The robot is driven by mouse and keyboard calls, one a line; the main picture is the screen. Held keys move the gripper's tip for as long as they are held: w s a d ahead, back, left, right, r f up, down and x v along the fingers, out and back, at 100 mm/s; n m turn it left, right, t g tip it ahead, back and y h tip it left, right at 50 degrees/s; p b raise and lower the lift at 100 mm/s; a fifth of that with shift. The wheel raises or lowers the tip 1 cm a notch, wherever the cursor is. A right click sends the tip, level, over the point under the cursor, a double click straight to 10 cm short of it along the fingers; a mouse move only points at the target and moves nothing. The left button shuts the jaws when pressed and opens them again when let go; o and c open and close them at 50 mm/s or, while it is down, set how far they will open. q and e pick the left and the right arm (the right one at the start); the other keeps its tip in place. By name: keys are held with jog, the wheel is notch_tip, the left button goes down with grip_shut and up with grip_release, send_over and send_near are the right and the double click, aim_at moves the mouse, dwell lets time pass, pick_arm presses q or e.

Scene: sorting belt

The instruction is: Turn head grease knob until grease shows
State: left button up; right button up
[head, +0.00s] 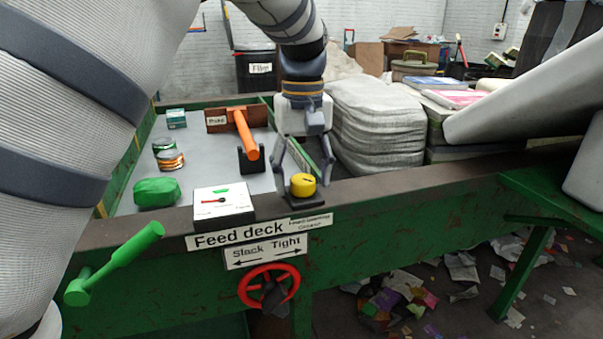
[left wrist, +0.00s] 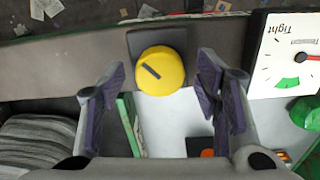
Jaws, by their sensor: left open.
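The yellow round knob (head: 303,185) sits on a dark base at the deck's front edge, right of the white dial gauge. In the left wrist view the knob (left wrist: 161,70) has a dark bar mark running diagonally across its top. My left gripper (head: 304,178) is open and points down at the knob. In the left wrist view its two fingers stand on either side of the knob, with clear gaps. I cannot make out any grease around the knob. My right gripper is out of view.
The gauge (head: 223,203) stands left of the knob. A green lever (head: 118,262) and a red handwheel (head: 269,287) project from the front. An orange-handled lever (head: 246,135), cans and a green bag (head: 157,192) are on the deck. Wrapped bales (head: 375,120) stand at right.

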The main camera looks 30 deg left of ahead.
aim_at(303, 179)
pick_arm(q)
jog(key=c, duration=1.2)
jog(key=shift+m, duration=3.4)
jog(key=o, duration=1.2)
notch_tip(303, 179, up, 12)
